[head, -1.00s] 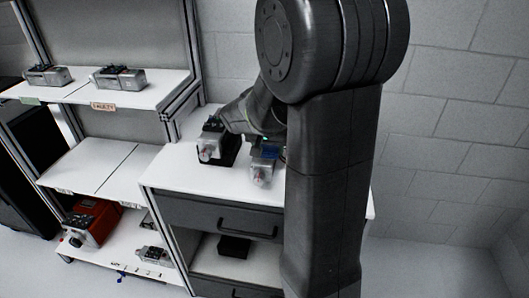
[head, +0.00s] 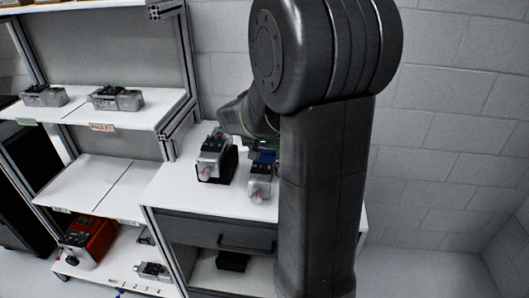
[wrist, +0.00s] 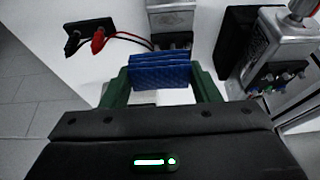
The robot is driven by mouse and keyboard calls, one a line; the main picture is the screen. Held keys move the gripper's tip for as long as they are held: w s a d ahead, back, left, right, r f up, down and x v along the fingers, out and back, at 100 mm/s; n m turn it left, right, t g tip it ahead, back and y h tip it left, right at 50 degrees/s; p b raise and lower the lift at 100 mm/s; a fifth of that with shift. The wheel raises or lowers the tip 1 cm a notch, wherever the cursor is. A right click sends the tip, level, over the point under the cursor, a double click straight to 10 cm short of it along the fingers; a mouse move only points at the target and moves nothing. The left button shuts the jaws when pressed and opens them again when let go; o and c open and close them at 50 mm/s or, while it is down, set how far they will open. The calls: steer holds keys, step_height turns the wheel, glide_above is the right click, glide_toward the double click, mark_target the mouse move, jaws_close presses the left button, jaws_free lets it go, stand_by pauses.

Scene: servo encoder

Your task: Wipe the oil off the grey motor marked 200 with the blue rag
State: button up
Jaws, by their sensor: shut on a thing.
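My gripper (wrist: 160,88) is shut on the folded blue rag (wrist: 160,72), between its green fingers. In the head view a bit of the rag (head: 266,157) shows beside my arm, just behind a grey motor (head: 260,186) on the white worktop. In the wrist view that motor (wrist: 172,18) stands just beyond the rag, with a small gap visible. A second grey motor (head: 212,150) rests tilted on a black stand to its left; it is at the right in the wrist view (wrist: 285,40). I cannot read a 200 mark or make out oil on either.
A black plate with black and red plugs (wrist: 88,35) and leads lies left of the rag in the wrist view. Shelves at the left hold grey motors (head: 115,98) and a red unit (head: 88,238). A block wall stands behind.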

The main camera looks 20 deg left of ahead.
steer(key=shift+f, duration=0.1)
steer(key=shift+s+a+f+b, duration=0.1)
steer(key=shift+a+f+b, duration=0.2)
steer(key=shift+f+b, duration=0.55)
steer(key=shift+s+a+f+b, duration=0.15)
steer(key=shift+a+f+b, duration=0.2)
steer(key=shift+f+b, duration=0.45)
steer(key=shift+s+a+f+b, duration=0.1)
steer(key=shift+a+f+b, duration=0.2)
steer(key=shift+f+b, duration=0.55)
steer(key=shift+r, duration=0.15)
